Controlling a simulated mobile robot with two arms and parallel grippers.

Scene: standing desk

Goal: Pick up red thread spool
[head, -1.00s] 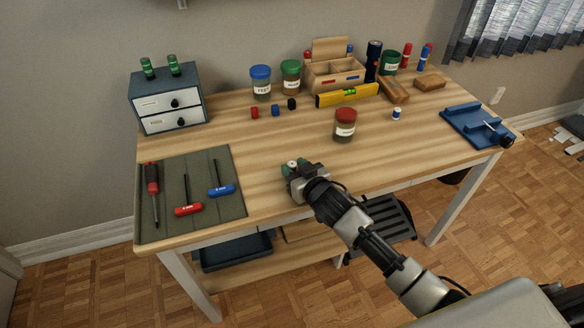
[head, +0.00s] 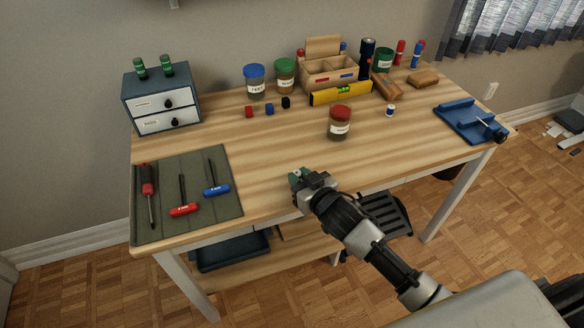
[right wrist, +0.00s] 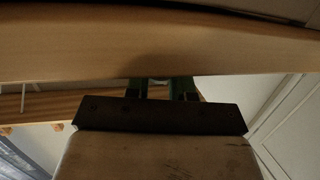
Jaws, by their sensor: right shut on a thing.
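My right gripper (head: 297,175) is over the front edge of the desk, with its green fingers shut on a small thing. Only a pale end of that thing shows between the fingers, also in the right wrist view (right wrist: 159,81). It fits a thread spool, but its red colour is hidden. No other red spool of this kind shows on the desk. A similar small white and blue spool (head: 391,110) stands upright to the right of the red-lidded jar (head: 340,122). My left gripper is out of view.
The desk top (head: 270,146) is clear around the middle. A tool mat (head: 222,165) with screwdriver and hex keys lies at left, beside a drawer box (head: 163,100). Small blocks, jars, a yellow level (head: 341,93) and a wooden organiser stand behind.

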